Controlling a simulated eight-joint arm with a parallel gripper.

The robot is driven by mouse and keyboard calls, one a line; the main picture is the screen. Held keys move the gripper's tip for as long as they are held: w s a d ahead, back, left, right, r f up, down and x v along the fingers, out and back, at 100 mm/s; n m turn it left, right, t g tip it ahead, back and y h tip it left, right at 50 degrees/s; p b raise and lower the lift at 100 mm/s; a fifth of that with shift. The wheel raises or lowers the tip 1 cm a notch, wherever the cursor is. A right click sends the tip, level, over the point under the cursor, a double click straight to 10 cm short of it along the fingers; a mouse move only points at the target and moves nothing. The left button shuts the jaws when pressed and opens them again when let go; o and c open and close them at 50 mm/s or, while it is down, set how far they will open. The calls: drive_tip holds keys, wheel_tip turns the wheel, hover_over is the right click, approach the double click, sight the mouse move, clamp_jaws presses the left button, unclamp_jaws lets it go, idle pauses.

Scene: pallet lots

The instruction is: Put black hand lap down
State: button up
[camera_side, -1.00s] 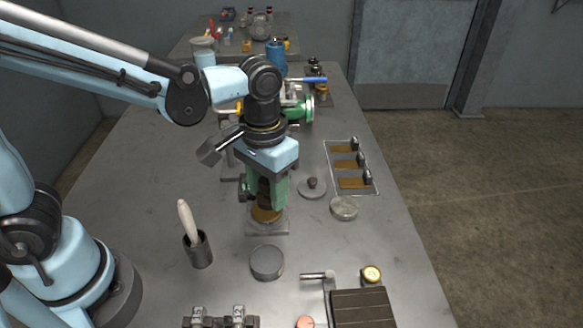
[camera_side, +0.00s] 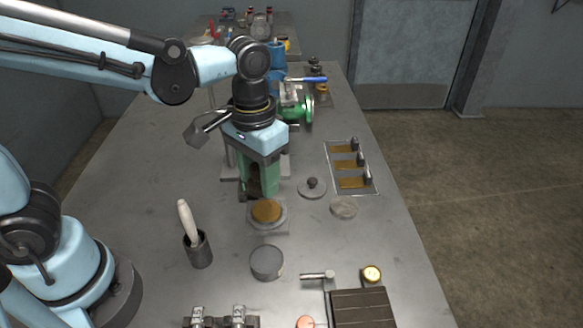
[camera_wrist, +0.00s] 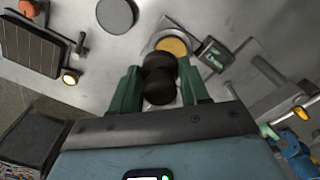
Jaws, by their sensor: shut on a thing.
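The black hand lap (camera_wrist: 159,80), a dark rounded piece with a narrow waist, is held between the green fingers of my gripper (camera_wrist: 160,88) in the wrist view. In the side view my gripper (camera_side: 258,190) is shut on it, and the lap shows only as a dark patch (camera_side: 254,185) between the fingers. My gripper hangs just behind a round gold-topped disc (camera_side: 266,211) on a grey square base. In the wrist view this disc (camera_wrist: 173,46) lies just beyond the lap, partly covered by it. The lap's underside is hidden.
A tray (camera_side: 375,191) with amber strips and dark knobs lies to the right. A knobbed grey lid (camera_side: 313,190) and a pale disc (camera_side: 344,208) are nearer. A brush cup (camera_side: 198,252) and grey round piece (camera_side: 267,263) stand in front. A green machine (camera_side: 299,108) stands behind.

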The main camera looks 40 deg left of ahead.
hover_over(208, 220)
drive_tip(key=f, duration=0.1)
drive_tip(key=shift+m, duration=0.4)
drive_tip(key=shift+w+f, duration=0.1)
drive_tip(key=shift+f, duration=4.9)
drive_tip(key=shift+f, duration=0.15)
drive_tip(key=o, duration=1.2)
